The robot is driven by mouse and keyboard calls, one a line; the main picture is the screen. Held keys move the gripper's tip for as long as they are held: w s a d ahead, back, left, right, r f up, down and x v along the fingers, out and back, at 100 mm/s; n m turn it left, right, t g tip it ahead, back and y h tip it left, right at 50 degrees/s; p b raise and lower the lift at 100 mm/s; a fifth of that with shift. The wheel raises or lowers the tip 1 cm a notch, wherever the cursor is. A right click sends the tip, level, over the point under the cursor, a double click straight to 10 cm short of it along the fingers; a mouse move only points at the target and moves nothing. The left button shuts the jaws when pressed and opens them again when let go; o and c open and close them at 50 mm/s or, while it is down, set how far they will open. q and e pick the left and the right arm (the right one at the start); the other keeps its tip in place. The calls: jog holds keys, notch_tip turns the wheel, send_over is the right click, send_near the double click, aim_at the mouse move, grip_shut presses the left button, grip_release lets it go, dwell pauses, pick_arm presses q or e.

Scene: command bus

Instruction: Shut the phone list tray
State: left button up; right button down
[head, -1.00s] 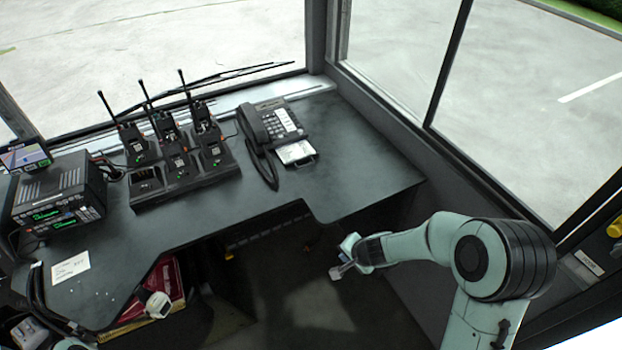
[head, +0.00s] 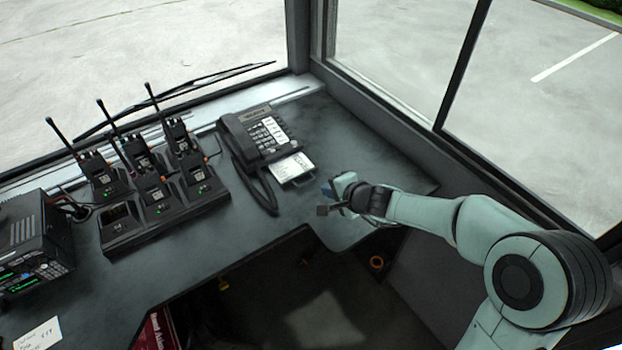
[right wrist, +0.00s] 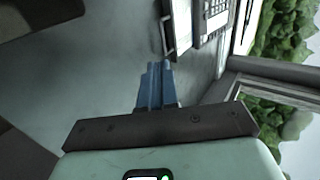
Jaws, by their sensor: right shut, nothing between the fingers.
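The black desk phone (head: 256,137) stands on the dark desk near the windscreen, its handset on its left side. The phone list tray (head: 291,168) sticks out from the phone's front edge and carries a white printed card. In the right wrist view the tray (right wrist: 178,28) and the phone (right wrist: 211,20) show at the top. My right gripper (head: 323,207) is above the desk's front edge, to the right of and nearer than the tray, apart from it. Its blue fingers (right wrist: 155,70) are together and empty. My left gripper is not in view.
A charger rack (head: 165,205) with several radios stands left of the phone. A radio unit (head: 35,240) is at the far left. The desk top (head: 345,130) right of the phone is clear. Windows bound the desk behind and right.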

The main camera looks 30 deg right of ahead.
jog(key=shift+w+f, duration=0.25)
jog(key=shift+f, duration=0.15)
jog(key=b+x, duration=0.1)
jog(key=x, duration=0.7)
jog(key=p, duration=0.5)
send_near(289, 163)
jog(key=x, duration=0.5)
jog(key=shift+f, duration=0.2)
jog(key=shift+w+f+p, duration=0.1)
jog(key=shift+w+p, duration=0.25)
jog(key=shift+w, duration=0.2)
